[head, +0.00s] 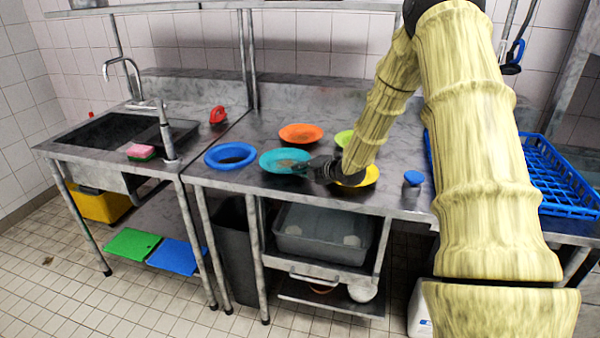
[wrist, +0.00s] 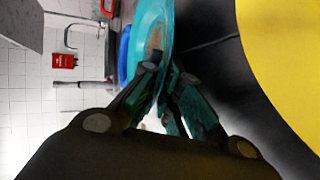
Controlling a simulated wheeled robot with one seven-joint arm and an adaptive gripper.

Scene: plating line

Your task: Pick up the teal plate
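The teal plate (head: 285,161) lies on the steel counter, between the blue and yellow plates, with a brownish patch in its middle. It also shows edge-on at the top of the wrist view (wrist: 152,28). My gripper (head: 303,166) is at the plate's right rim. In the wrist view my gripper's fingers (wrist: 168,75) draw close together, one on each side of the rim, and look shut on it. The plate appears to rest on the counter; its underside is hidden.
A yellow plate (head: 368,176) lies partly under my arm. A blue-topped item (head: 413,178) and blue rack (head: 560,180) stand right; the sink (head: 105,130) is left.

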